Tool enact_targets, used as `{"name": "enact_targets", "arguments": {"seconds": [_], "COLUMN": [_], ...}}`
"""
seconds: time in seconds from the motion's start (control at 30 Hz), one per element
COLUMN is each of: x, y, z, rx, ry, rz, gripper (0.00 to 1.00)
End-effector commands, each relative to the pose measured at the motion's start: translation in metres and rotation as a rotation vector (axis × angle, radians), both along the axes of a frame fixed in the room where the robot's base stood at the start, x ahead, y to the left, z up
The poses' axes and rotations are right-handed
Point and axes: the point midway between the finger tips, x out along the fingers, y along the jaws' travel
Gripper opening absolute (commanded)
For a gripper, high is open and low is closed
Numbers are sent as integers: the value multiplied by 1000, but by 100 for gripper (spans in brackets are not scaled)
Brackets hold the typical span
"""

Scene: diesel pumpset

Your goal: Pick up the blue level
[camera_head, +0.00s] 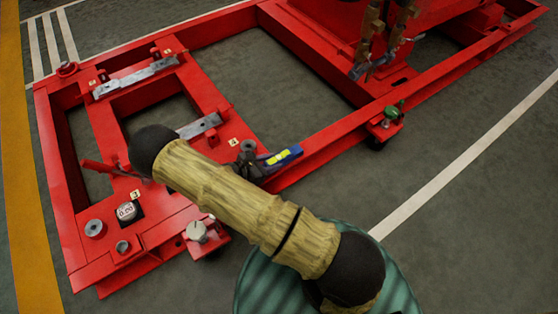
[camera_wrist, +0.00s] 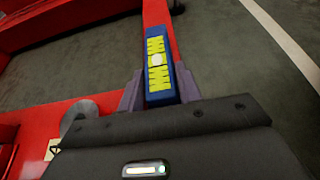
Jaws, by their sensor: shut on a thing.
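The blue level (camera_head: 283,156) has yellow windows and shows just past the end of my arm, over the red frame's rail. In the wrist view the blue level (camera_wrist: 157,62) points away from me, with a pale round spot between its yellow parts. My gripper (camera_head: 262,163) is shut on its near end. In the wrist view the two grey fingers of my gripper (camera_wrist: 159,92) press on its sides. I cannot tell whether the level touches the rail or is held just above it. Part of my gripper is hidden behind my arm in the head view.
The red steel frame (camera_head: 318,141) spans the view. A round gauge (camera_head: 126,211) and grey metal bars (camera_head: 137,77) sit on its left part. A green-handled fitting (camera_head: 391,114) is on the right rail. Grey floor with a white line (camera_head: 465,160) is clear at right.

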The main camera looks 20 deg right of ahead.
Motion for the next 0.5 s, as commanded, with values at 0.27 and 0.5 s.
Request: {"name": "enact_targets", "arguments": {"seconds": [0.27,0.5], "x": [0,0], "y": [0,0], "z": [3,26], "rx": [-2,-3], "ry": [-1,-2], "rz": [0,0], "gripper": [0,0]}}
